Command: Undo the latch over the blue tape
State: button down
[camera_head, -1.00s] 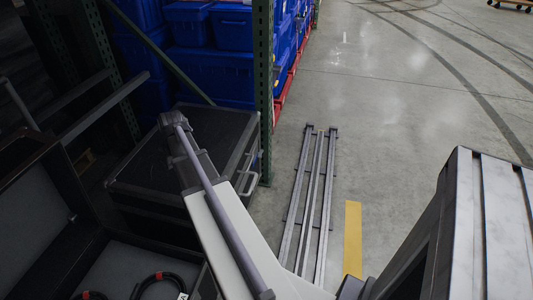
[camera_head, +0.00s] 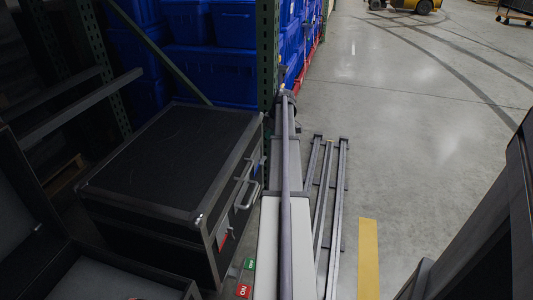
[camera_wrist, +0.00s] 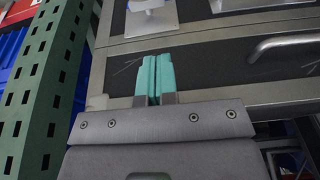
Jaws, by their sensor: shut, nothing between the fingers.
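A closed black case (camera_head: 165,150) with metal edges stands left of centre in the head view, with a handle (camera_head: 245,190) on its right-hand face. In the wrist view that dark face (camera_wrist: 215,65) fills the upper part, with a handle (camera_wrist: 290,44) at right and metal latch plates (camera_wrist: 150,20) along the top, cut by the frame edge. My gripper (camera_wrist: 156,58) has teal fingers together and empty, in front of the face and below the plates. Whether they touch it, I cannot tell. My gripper is not distinct in the head view.
A green rack post (camera_head: 267,60) stands behind the case, and also shows at left in the wrist view (camera_wrist: 45,85). Blue totes (camera_head: 225,70) fill the rack. Metal rails (camera_head: 325,190) lie on the floor at right. An open case (camera_head: 30,215) is at left.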

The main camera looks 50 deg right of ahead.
aim_at(263, 163)
jog(key=b+x, duration=0.8)
jog(key=x, duration=0.1)
jog(key=s+b+x, duration=0.1)
jog(key=b+x, duration=0.3)
jog(key=b, duration=0.1)
jog(key=shift+d+f, duration=0.2)
jog(key=shift+f, duration=0.35)
jog(key=shift+r, duration=0.1)
jog(key=shift+s, duration=0.2)
